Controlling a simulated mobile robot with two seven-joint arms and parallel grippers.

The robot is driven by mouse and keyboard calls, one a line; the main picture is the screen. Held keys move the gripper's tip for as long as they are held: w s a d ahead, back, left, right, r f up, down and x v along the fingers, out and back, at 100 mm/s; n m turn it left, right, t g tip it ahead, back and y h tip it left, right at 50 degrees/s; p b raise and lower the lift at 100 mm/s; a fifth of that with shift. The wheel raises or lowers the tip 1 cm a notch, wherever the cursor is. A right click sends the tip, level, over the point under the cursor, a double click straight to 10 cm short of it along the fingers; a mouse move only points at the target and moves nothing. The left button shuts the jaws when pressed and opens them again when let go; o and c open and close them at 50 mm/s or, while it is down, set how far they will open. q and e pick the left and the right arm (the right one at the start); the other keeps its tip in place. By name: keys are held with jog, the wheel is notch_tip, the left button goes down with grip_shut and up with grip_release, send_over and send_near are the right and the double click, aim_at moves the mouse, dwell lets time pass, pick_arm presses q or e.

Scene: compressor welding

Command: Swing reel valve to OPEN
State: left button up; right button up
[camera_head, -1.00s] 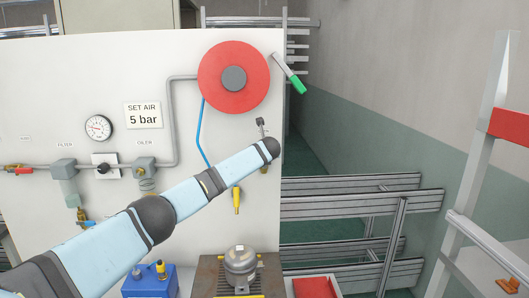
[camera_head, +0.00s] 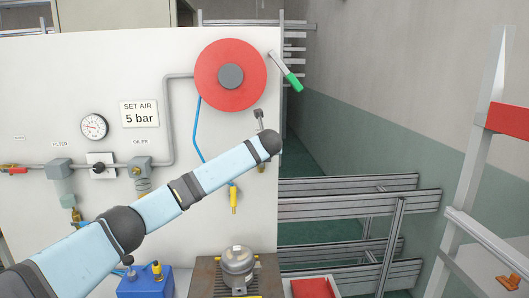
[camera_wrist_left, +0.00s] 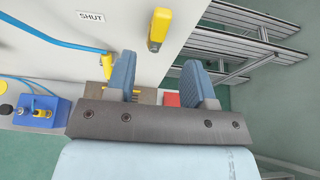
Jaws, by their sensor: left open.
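A valve lever with a yellow grip (camera_wrist_left: 159,28) shows in the left wrist view, standing off the white panel to the right of a SHUT label (camera_wrist_left: 91,17). In the head view, a grey fitting (camera_head: 259,114) sits below the red reel (camera_head: 231,75); my left arm hides part of what lies below it. My left gripper (camera_wrist_left: 160,88) is open and empty in the left wrist view. The yellow grip is beyond its fingers, not between them. In the head view my left arm hides its fingers. My right gripper is not in view.
A blue hose ends in a yellow fitting (camera_head: 233,200) on the panel. A green-handled lever (camera_head: 293,82) sticks out at the panel's right edge. Metal rails (camera_head: 350,205) stand right.

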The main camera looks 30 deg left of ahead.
pick_arm(q)
jog(key=shift+b+v, duration=0.35)
jog(key=shift+v, duration=1.8)
jog(key=shift+f, duration=0.1)
